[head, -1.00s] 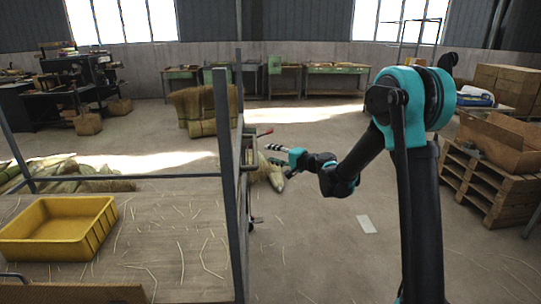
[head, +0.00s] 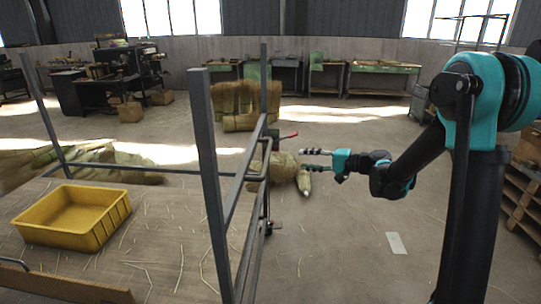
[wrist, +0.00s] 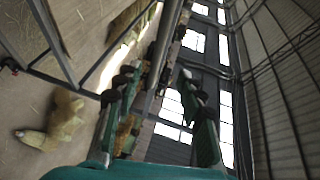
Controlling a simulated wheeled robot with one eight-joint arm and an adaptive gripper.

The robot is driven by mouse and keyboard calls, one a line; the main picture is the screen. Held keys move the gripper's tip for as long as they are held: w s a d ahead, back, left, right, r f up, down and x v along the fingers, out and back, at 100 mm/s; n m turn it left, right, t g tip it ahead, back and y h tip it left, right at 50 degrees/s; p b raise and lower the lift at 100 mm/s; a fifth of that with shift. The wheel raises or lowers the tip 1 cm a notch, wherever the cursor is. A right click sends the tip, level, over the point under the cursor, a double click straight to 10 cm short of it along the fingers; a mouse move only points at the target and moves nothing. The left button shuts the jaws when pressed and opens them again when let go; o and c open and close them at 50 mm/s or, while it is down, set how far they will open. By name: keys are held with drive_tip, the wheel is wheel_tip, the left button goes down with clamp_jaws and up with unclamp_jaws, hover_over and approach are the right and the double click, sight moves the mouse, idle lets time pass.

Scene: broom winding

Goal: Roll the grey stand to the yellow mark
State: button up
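The grey stand (head: 211,185) fills the left and front of the head view, a metal frame around a wooden deck with a bent handle bar on its right side. My gripper (head: 303,160) is right of that handle, apart from it in the picture, with its fingers pointing left. In the wrist view my gripper (wrist: 160,80) has its two fingers spread with nothing held between them. Part of the stand's frame (wrist: 52,38) shows at the upper left there. I see no yellow mark on the floor.
A yellow tray (head: 75,217) sits on the stand's deck among loose straws. A straw bundle (head: 284,170) lies on the floor behind the gripper, and a larger bale (head: 238,105) is farther back. A pale rectangle (head: 396,243) lies on open floor at right. Workbenches line the wall.

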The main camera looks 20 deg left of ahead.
sight(267, 157)
drive_tip(key=x, duration=1.7)
drive_tip(key=shift+a, duration=0.1)
drive_tip(key=shift+c, duration=0.2)
clamp_jaws()
